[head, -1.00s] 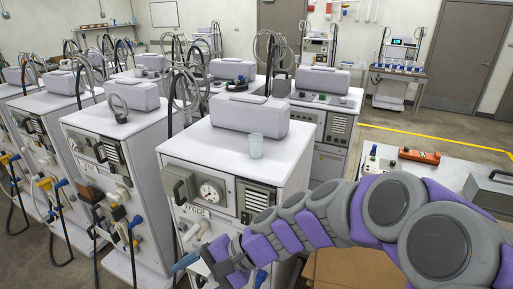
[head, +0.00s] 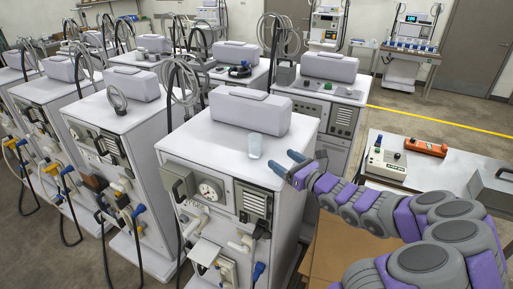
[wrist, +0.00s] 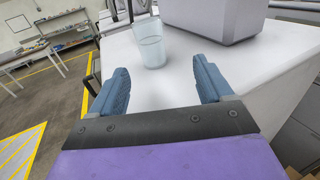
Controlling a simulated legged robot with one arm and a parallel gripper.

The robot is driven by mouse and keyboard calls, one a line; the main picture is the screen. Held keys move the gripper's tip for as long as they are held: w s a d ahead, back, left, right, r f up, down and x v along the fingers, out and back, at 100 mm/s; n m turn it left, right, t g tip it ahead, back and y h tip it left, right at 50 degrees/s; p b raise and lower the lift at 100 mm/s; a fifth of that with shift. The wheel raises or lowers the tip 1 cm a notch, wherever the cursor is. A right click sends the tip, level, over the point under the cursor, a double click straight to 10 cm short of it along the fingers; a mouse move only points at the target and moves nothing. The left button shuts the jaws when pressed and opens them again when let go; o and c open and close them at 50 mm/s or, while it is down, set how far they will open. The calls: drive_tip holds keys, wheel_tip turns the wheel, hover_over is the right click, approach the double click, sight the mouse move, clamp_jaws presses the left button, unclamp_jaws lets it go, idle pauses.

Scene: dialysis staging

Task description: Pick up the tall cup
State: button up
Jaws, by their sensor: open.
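The tall cup (head: 255,146) is a pale, translucent tumbler standing upright on the white top of the nearest machine (head: 215,142), close to its front right edge. In the wrist view the cup (wrist: 149,44) stands ahead, beyond the fingertips and between their lines. My gripper (head: 285,164) is just right of the cup in the head view, apart from it. In the wrist view my gripper (wrist: 160,80) has its two blue fingers spread wide with nothing between them.
A grey-white box unit (head: 250,108) sits on the machine top right behind the cup. A side table (head: 445,165) at the right holds an orange device (head: 426,147) and a control box (head: 387,162). More machines stand close on the left.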

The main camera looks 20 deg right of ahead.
sight(257, 149)
drive_tip(key=w+a, duration=0.1)
drive_tip(key=w, duration=0.1)
drive_tip(key=w+a, duration=0.2)
drive_tip(key=w, duration=0.1)
drive_tip(key=w+a, duration=0.1)
drive_tip(key=w, duration=0.2)
drive_tip(key=shift+a, duration=0.4)
drive_tip(key=shift+w+d+b, duration=0.3)
drive_tip(key=shift+w+d, duration=0.4)
drive_tip(key=shift+d, duration=0.05)
drive_tip(key=w+a, duration=0.1)
drive_tip(key=w, duration=0.1)
drive_tip(key=w+a, duration=0.1)
drive_tip(key=w, duration=0.1)
drive_tip(key=shift+a, duration=0.15)
drive_tip(key=shift+w+a+r, duration=0.1)
drive_tip(key=shift+w+a, duration=0.1)
drive_tip(key=shift+a, duration=0.25)
drive_tip(key=shift+d, duration=0.55)
drive_tip(key=shift+c, duration=1)
drive_tip(key=shift+s+d, duration=0.1)
drive_tip(key=shift+d, duration=0.3)
drive_tip(key=c, duration=0.3)
drive_tip(key=shift+a, duration=0.65)
drive_tip(key=c, duration=0.5)
drive_tip(key=shift+d, duration=0.1)
